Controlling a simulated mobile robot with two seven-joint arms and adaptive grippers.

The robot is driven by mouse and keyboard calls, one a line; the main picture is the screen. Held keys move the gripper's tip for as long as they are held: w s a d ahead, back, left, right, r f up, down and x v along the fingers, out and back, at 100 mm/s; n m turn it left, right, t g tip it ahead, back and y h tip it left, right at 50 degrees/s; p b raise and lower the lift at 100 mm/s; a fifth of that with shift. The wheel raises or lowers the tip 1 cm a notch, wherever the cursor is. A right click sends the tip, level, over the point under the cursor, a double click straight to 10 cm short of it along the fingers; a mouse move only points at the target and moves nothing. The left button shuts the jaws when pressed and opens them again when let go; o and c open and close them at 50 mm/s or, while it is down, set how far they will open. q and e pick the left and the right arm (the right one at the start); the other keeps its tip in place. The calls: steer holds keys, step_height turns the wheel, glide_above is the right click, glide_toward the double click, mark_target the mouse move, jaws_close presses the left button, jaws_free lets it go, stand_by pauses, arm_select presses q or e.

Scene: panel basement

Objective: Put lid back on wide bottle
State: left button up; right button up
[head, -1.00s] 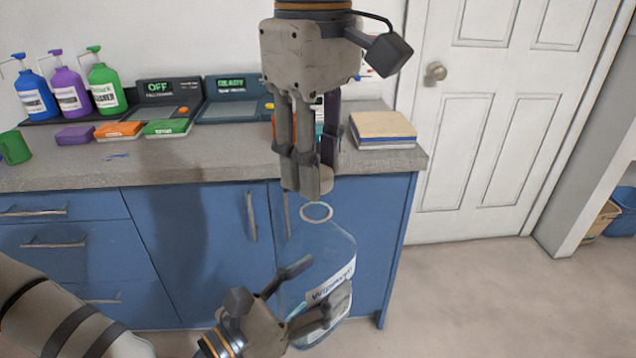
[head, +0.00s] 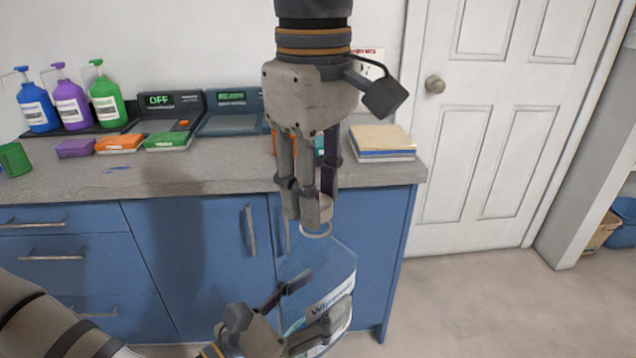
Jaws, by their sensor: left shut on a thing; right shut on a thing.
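The wide bottle (head: 338,262) is clear and bluish with a white label and an open round mouth (head: 316,231). My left gripper (head: 312,304) is shut on its lower body and holds it in front of the blue cabinet, leaning slightly. My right gripper (head: 314,214) points down from above and is shut on a small pale beige lid (head: 326,203), partly hidden by the fingers. The lid and fingertips are just above the mouth and overlap its far rim in the picture. I cannot tell whether they touch.
The grey counter (head: 220,176) behind carries a stack of books (head: 382,138), flat coloured boxes, two display devices and pump bottles (head: 72,103). A blue cabinet (head: 190,255) stands below it. A white door (head: 490,110) and open floor are at the right.

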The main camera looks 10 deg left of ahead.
steer(key=shift+f, duration=0.55)
steer(key=m, duration=0.4)
steer(key=shift+m, duration=0.4)
steer(key=m, duration=0.5)
steer(key=o, duration=0.7)
steer(key=shift+r, duration=2.25)
steer(key=shift+c, duration=0.5)
